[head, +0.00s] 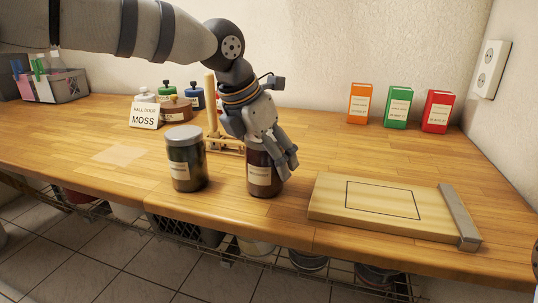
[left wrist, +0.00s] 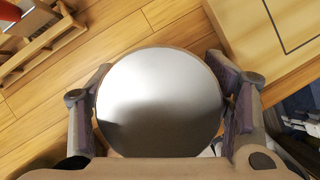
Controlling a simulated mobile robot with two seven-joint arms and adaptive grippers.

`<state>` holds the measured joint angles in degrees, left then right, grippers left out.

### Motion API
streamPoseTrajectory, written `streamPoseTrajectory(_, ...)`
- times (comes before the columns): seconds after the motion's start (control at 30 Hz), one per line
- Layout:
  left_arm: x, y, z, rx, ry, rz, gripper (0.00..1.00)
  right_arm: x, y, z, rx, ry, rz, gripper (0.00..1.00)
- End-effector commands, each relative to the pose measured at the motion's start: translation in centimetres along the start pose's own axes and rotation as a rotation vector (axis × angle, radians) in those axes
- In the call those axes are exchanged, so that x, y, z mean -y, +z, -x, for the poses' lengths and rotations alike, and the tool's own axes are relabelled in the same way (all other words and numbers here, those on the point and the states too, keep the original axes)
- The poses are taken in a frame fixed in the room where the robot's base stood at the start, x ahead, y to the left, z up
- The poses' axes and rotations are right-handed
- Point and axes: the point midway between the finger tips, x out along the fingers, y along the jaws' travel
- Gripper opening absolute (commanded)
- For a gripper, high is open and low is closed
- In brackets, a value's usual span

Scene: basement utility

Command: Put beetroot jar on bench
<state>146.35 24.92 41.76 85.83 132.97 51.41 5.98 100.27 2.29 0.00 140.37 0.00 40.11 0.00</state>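The beetroot jar (head: 262,172), a dark red jar with a pale label, stands upright on the wooden bench (head: 235,215) near its front. I cannot read its label. My left gripper (head: 280,160) reaches down over it, hiding its top and right side in the head view. In the left wrist view its round grey lid (left wrist: 160,100) lies between the two finger pads, which appear to press on both sides. My right gripper is not in view.
A second jar (head: 187,160), grey-lidded, stands close on the left. A wooden stand (head: 212,115) is just behind. A pale board (head: 375,208) with an outlined rectangle lies to the right. Colored boxes (head: 398,107) stand at the back right; small pots and a MOSS card (head: 145,116) at the back left.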

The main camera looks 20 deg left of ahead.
Motion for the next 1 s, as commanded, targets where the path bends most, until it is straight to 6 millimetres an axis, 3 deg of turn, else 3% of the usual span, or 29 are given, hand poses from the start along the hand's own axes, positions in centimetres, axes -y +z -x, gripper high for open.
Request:
streamPoseTrajectory(0.37, 0.0, 0.1, 0.3, 0.001, 0.000, 0.000, 0.83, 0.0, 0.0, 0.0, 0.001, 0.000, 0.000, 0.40)
streamPoseTrajectory(0.47, 0.0, 0.2, 2.2, 0.006, 0.001, 0.000, 0.83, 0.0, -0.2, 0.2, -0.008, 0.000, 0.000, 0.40)
streamPoseTrajectory(0.73, 0.0, 0.2, 9.4, 0.006, 0.001, 0.000, 0.83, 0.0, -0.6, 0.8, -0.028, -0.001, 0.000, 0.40)
streamPoseTrajectory(1.0, 0.0, 0.1, 12.1, -0.002, -0.002, 0.001, 0.83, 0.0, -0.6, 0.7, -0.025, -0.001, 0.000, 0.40)
